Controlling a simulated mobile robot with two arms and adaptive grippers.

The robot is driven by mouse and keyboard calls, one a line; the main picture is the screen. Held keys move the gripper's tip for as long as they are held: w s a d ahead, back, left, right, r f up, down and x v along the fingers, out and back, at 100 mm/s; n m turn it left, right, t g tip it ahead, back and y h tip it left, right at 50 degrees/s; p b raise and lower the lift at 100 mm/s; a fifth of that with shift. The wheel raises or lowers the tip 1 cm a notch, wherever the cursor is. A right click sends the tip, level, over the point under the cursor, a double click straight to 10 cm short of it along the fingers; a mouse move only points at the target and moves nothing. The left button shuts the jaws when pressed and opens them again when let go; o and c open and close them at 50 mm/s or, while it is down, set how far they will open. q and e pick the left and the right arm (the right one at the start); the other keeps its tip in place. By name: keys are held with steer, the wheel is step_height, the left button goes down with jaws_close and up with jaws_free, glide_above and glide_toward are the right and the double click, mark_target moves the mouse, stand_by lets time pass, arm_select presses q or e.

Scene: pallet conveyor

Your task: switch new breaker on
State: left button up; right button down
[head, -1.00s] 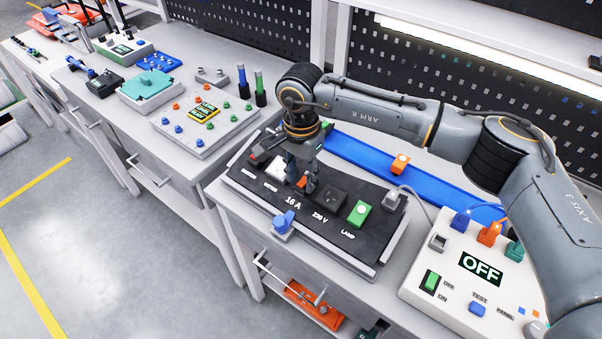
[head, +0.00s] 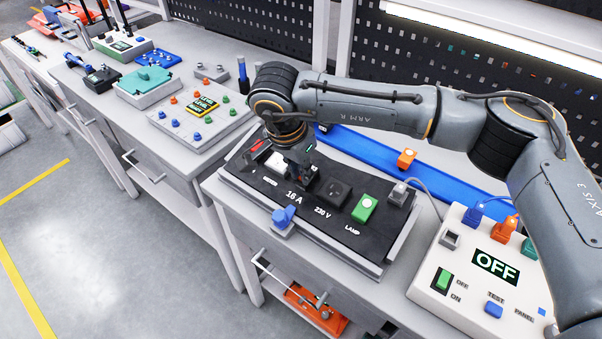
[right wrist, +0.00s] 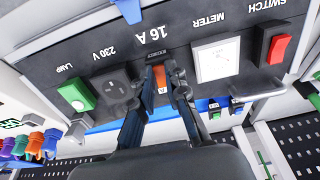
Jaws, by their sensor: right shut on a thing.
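The black panel (head: 262,188) lies tilted on the bench, with the labels 16 A, 230 V and LAMP. My right gripper (head: 308,184) is down at the panel's 16 A position. In the right wrist view my right gripper (right wrist: 165,92) has its fingers on either side of an orange part (right wrist: 160,78) in the breaker slot, and it is shut on this part. The breaker's body is largely hidden by the fingers, so its lever position cannot be told. The green lamp (head: 364,208) sits to the right. My left gripper is out of view.
Beside the slot are a dark socket (right wrist: 114,86), a white meter (right wrist: 216,60) and a red switch (right wrist: 279,49). A blue-handled part (head: 284,215) stands at the panel's front edge. A white box (head: 478,310) with an OFF display is at right.

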steer(key=c, duration=1.3)
jaws_free()
steer(key=v, duration=1.2)
steer(key=shift+r, duration=0.15)
